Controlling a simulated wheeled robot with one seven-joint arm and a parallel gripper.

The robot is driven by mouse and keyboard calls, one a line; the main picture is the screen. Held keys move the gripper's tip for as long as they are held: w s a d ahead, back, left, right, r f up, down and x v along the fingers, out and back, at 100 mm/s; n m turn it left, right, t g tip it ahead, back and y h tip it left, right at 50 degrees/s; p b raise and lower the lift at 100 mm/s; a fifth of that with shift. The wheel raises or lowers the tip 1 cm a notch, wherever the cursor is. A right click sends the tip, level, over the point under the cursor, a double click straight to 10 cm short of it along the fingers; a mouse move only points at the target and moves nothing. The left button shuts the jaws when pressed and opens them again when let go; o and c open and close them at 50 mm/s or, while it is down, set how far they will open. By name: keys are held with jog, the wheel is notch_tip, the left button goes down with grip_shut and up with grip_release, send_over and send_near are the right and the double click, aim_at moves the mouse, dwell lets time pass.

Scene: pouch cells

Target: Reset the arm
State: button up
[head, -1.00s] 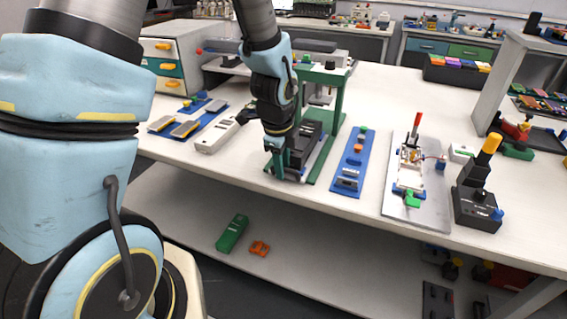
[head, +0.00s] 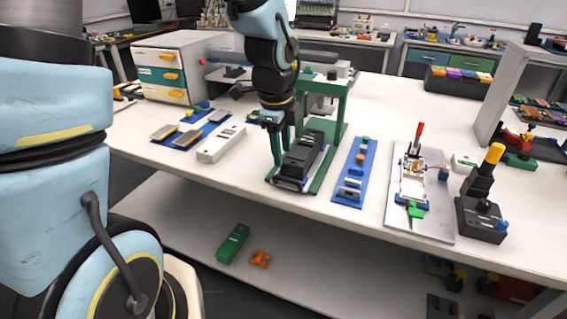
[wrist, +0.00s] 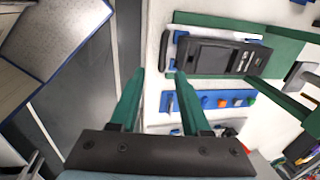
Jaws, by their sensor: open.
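My gripper (head: 279,150) hangs over the front part of the white bench, beside the green press frame. Its two green fingers are apart with nothing between them, as the wrist view also shows (wrist: 157,75). In the head view it is just left of the black block (head: 303,155) on the press base. In the wrist view that block (wrist: 212,57) lies right of the fingertips and apart from them.
The green press frame (head: 338,110) stands close to my gripper. A blue strip (head: 351,180), a grey plate fixture (head: 400,220) and a black joystick box (head: 480,215) stand to the right. A white box (head: 221,143) and drawers (head: 165,75) are to the left.

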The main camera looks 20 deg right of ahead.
notch_tip(320, 180, up, 2)
jog(key=shift+s+a, duration=0.15)
dwell(0.4)
jog(key=w+a+n+y, duration=0.1)
jog(key=a+n, duration=2.4)
jog(key=shift+a+f+n, duration=0.2)
jog(key=shift+f+n, duration=0.1)
